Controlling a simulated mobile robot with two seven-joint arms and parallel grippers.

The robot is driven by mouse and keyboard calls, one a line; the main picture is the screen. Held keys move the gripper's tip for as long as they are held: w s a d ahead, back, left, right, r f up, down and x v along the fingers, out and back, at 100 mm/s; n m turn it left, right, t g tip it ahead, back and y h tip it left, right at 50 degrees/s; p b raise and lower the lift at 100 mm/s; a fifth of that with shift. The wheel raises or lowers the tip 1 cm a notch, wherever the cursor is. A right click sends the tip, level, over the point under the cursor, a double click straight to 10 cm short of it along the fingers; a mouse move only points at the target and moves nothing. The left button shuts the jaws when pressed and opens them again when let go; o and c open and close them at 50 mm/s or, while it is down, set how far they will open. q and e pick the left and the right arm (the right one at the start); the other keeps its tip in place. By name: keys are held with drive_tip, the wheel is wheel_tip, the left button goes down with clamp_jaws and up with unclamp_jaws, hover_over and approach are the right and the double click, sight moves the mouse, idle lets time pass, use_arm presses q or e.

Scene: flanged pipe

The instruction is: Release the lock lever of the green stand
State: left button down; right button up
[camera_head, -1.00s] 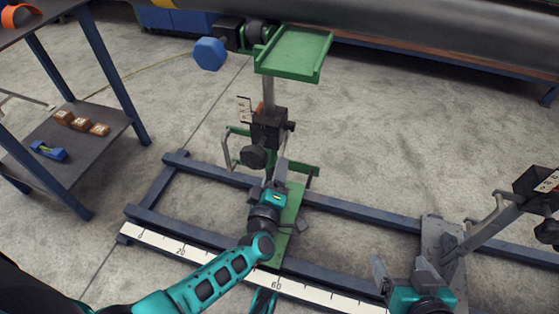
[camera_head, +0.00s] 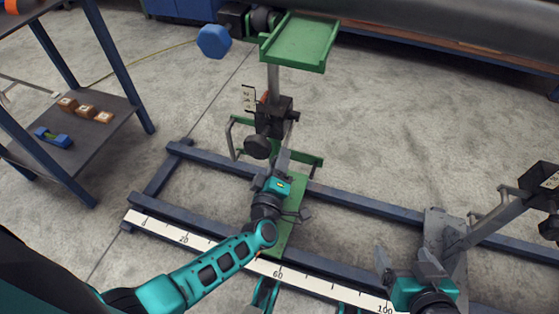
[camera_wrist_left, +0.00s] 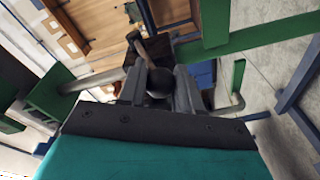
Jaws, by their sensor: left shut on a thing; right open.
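The green stand has a flat green tray (camera_head: 300,42) on top, a grey post (camera_head: 273,80) and a green foot on the rails. A dark clamp block (camera_head: 275,115) with a black round knob (camera_head: 257,147) sits on the post. My left gripper (camera_head: 281,162) is just below this block. In the left wrist view a lever with a brownish rod (camera_wrist_left: 143,50) and a black ball end (camera_wrist_left: 159,83) lies between the left fingers (camera_wrist_left: 158,88), which are shut on it. My right gripper (camera_head: 407,258) is open and empty, near a second, grey stand (camera_head: 440,240).
A large dark pipe (camera_head: 430,30) runs across the top. A blue hexagonal knob (camera_head: 213,41) sits left of the tray. Blue rails (camera_head: 350,200) and a white scale (camera_head: 210,245) run along the floor. A shelf (camera_head: 100,135) with small blocks stands left.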

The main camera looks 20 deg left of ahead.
idle(0.3)
use_arm(q)
drive_tip(key=shift+r+p, duration=0.2)
drive_tip(key=shift+p, duration=0.1)
drive_tip(key=r+g+p, duration=0.1)
drive_tip(key=p, duration=0.3)
drive_tip(key=shift+s+r, duration=0.15)
drive_tip(key=shift+r, duration=0.15)
drive_tip(key=shift+p, duration=0.35)
drive_tip(key=shift+f, duration=0.15)
drive_tip(key=c, duration=0.8)
unclamp_jaws()
drive_tip(key=shift+s, duration=0.2)
